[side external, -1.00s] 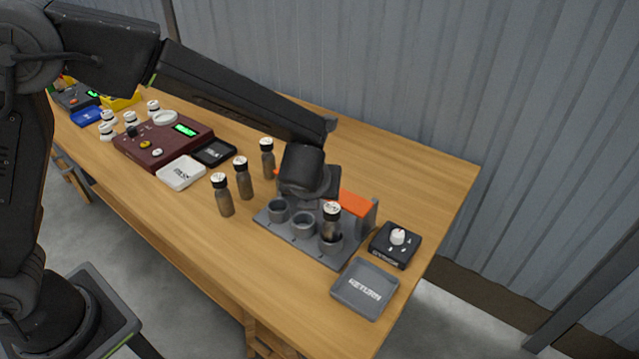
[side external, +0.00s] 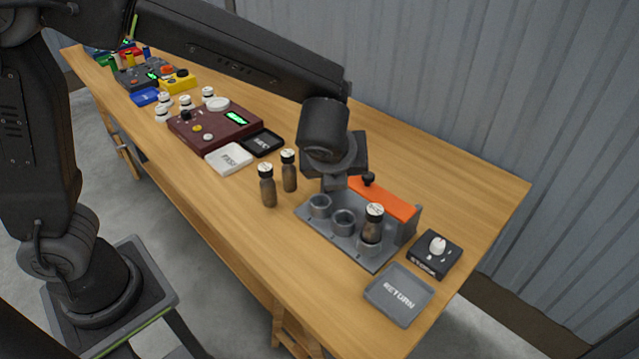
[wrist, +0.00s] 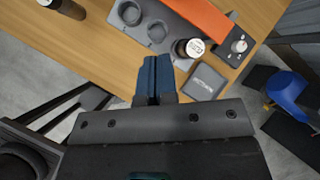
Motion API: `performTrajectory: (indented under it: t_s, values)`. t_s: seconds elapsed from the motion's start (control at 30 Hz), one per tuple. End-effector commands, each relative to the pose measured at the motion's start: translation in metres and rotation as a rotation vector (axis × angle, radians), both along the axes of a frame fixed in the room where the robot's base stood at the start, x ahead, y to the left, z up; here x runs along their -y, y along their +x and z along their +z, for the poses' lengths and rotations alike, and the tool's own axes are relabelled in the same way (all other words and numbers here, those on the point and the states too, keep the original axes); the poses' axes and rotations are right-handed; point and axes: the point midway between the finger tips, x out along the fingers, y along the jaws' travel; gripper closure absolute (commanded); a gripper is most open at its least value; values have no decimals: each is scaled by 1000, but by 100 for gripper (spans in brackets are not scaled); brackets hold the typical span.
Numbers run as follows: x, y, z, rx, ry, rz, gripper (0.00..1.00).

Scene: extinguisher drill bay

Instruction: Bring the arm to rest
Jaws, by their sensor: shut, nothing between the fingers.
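My gripper (side external: 335,184) hangs above the table by the back left end of the grey rack (side external: 345,238). In the wrist view its two blue fingers (wrist: 153,75) are together with nothing between them. The rack has several round cups in a row and an orange bar (side external: 385,198) behind them. A dark bottle with a white-topped cap (side external: 373,225) stands upright in the right-hand cup; the other two visible cups look empty. The bottle also shows in the wrist view (wrist: 190,48).
Two similar bottles (side external: 268,187) (side external: 289,172) stand left of the rack. A grey RETURN tray (side external: 398,295) and a black knob box (side external: 436,254) lie to its right. A maroon console (side external: 190,140), white tray (side external: 228,158) and black tray (side external: 263,142) are farther left. The table's front strip is bare.

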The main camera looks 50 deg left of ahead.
Motion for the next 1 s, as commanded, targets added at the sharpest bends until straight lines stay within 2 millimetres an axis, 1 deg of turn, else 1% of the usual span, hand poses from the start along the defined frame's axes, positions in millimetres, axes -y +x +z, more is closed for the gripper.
performTrajectory:
  t_s: [0.03, 0.07, 0.1, 0.17, 0.2, 0.27, 0.3, 0.43, 0.5, 0.6, 0.7, 0.8, 1.0]
  values:
    - [-18, -11, 14, 28, -91, 132, 100]
    - [-28, -18, 22, 44, -152, 219, 100]
    - [-41, -29, 30, 66, -237, 343, 100]
    - [-59, -47, 41, 99, -367, 534, 100]
    - [-69, -60, 48, 122, -450, 659, 100]
    - [-82, -80, 56, 156, -576, 847, 100]
    - [-90, -93, 61, 178, -658, 972, 100]
    - [-108, -134, 70, 245, -923, 1367, 100]
    - [-113, -153, 72, 273, -1050, 1555, 100]
    - [-116, -173, 72, 300, -1197, 1774, 100]
    - [-116, -186, 72, 314, -1296, 1922, 100]
    - [-116, -192, 71, 318, -1349, 1999, 100]
    - [-116, -193, 71, 317, -1363, 2023, 100]
